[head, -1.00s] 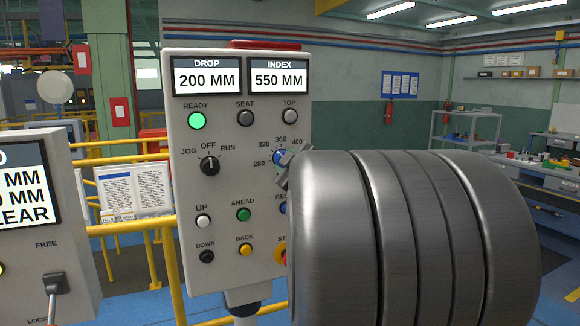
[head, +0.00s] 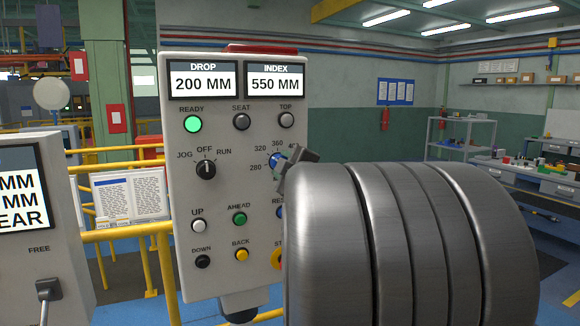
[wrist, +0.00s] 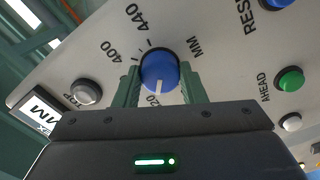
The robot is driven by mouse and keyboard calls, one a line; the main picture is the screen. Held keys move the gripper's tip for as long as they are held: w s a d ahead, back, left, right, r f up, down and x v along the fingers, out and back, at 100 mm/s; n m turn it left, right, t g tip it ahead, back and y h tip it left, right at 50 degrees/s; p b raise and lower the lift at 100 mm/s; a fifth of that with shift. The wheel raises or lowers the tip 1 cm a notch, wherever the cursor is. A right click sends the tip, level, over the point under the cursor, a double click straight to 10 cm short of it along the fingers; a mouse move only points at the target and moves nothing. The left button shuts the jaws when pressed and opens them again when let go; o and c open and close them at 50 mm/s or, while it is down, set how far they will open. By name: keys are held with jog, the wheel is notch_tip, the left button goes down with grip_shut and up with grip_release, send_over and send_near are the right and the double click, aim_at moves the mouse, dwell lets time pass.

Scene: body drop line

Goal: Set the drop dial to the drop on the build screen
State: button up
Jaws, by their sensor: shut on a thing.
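The drop dial is a blue knob with a white pointer line (wrist: 159,72), on a grey control panel (head: 225,275). My gripper (wrist: 160,88) is shut on it, one finger on each side. In the wrist view the pointer faces down, toward a partly hidden label ending in 20; 400 and 440 show above left. In the head view my arm covers much of the dial (head: 277,161). The panel's DROP display (head: 203,83) reads 200 MM. The build screen (head: 20,190) at far left is cut off; only MM, MM and EAR show.
The INDEX display (head: 275,83) reads 550 MM. The READY lamp (head: 193,124) is green. The mode switch (head: 206,169) points to OFF. Several buttons sit below and beside the dial. A yellow railing (head: 130,230) runs behind the panel.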

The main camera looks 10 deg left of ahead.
jog(key=o, duration=1)
jog(key=p+v, duration=0.1)
jog(key=v, duration=1.3)
jog(key=shift+p, duration=0.35)
jog(key=shift+w+a, duration=0.1)
jog(key=shift+w, duration=0.05)
jog(key=b+x, duration=0.1)
jog(key=x, duration=1.2)
jog(key=shift+w+a+b, duration=0.2)
jog(key=shift+w+b, duration=0.05)
jog(key=shift+b, duration=0.1)
